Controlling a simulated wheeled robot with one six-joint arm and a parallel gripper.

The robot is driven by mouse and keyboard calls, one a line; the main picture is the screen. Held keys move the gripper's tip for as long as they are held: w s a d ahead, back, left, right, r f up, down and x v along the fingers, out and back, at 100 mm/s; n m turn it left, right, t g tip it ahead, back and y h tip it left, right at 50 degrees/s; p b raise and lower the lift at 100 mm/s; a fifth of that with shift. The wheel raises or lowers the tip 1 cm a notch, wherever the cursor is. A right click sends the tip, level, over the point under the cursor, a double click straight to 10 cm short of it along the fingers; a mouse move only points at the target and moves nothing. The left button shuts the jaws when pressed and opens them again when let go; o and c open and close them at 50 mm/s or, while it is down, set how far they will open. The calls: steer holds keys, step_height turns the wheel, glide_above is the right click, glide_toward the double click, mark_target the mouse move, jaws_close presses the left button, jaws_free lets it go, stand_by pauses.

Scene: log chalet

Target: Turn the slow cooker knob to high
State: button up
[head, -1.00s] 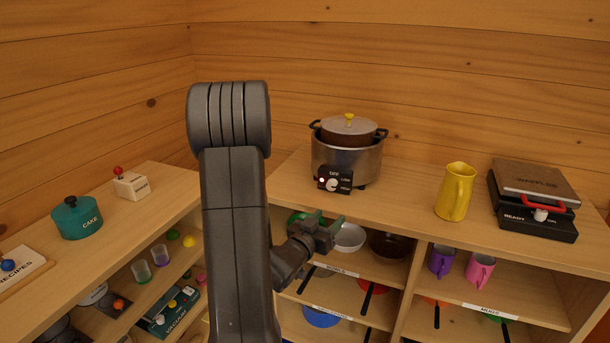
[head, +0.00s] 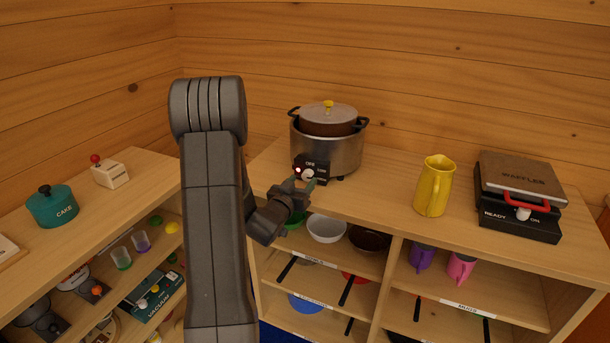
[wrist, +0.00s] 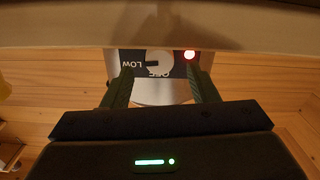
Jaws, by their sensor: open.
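The slow cooker (head: 345,155) stands on the wooden counter, a metal pot with a lid and a black control panel on its front. Its white knob (head: 308,174) sits on that panel, beside a red light (head: 298,170). In the wrist view the panel is upside down. My gripper (head: 304,184) is just in front of the panel. Its open fingers (wrist: 159,74) are on either side of the knob in the wrist view; I cannot tell whether they touch it.
A yellow pitcher (head: 433,188) and a waffle maker (head: 520,195) stand to the right on the counter. Shelves below hold bowls (head: 326,228) and mugs (head: 461,267). A teal cake tin (head: 52,207) is on the left counter. The counter between cooker and pitcher is clear.

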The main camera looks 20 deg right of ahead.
mark_target(306, 177)
steer(key=shift+x, duration=1.7)
